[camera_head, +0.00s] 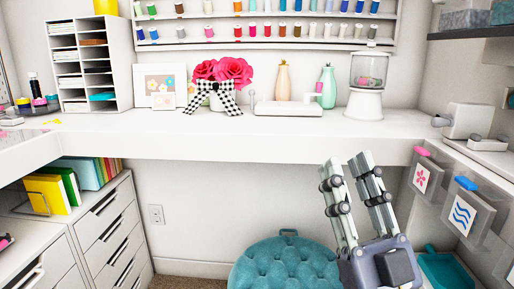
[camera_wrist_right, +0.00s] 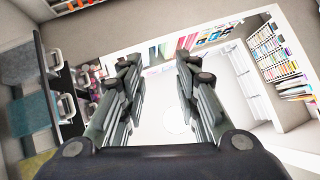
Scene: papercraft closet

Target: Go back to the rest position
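My right gripper (camera_head: 346,166) is raised at the lower right of the head view, in front of the white desk (camera_head: 270,139), fingers pointing up. Its two fingers stand apart with nothing between them. In the right wrist view my right gripper (camera_wrist_right: 158,70) also shows open and empty, with room shelves and floor seen beyond it. My left gripper is in neither view.
A teal tufted stool (camera_head: 285,262) stands under the desk beside my right gripper. White drawers (camera_head: 108,228) are at the left. Clear bins with pink and blue tags (camera_head: 464,214) line the right wall. Flowers (camera_head: 222,75) and a white dispenser (camera_head: 366,88) stand on the desk.

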